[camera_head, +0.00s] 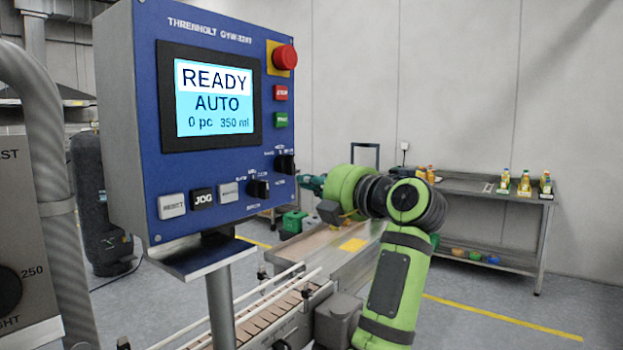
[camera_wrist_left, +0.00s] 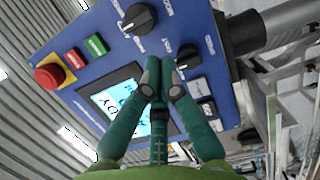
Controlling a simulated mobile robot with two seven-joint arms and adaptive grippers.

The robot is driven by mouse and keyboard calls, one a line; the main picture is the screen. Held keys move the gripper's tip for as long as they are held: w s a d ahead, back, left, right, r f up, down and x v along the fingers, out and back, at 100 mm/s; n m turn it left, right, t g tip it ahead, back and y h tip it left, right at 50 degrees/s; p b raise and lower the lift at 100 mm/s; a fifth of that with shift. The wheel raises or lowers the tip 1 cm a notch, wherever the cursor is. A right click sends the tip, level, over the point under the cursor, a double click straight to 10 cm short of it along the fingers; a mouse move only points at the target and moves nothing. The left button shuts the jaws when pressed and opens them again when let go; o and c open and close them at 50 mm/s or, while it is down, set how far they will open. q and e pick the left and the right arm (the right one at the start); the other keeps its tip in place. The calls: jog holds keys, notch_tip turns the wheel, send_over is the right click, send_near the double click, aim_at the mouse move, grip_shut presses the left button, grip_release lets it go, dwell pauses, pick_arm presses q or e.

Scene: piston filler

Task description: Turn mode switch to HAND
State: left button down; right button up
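The blue control panel (camera_head: 215,90) carries two black rotary knobs, an upper right knob (camera_head: 285,163) and a lower knob (camera_head: 258,189). The screen (camera_head: 212,100) reads READY, AUTO. My left gripper (camera_head: 312,184) is just right of the panel. In the left wrist view its teal fingertips (camera_wrist_left: 160,76) are together with nothing seen between them. There the lower knob (camera_wrist_left: 187,57) is just right of the tips, and the upper knob (camera_wrist_left: 138,18) is above them. My right gripper is out of view.
A red emergency stop (camera_head: 285,57), red and green buttons, and a row of push buttons (camera_head: 203,198) share the panel. A conveyor (camera_head: 285,305) runs below. A metal table (camera_head: 480,190) with bottles stands at the back right. A grey pipe (camera_head: 45,170) is at left.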

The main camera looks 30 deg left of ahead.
aim_at(287, 165)
pick_arm(q)
jog(key=p+x, duration=0.2)
jog(key=x, duration=0.4)
jog(key=shift+a+r, duration=0.1)
jog(key=shift+a, duration=0.25)
jog(key=shift+w+a, duration=0.15)
jog(key=shift+a, duration=0.05)
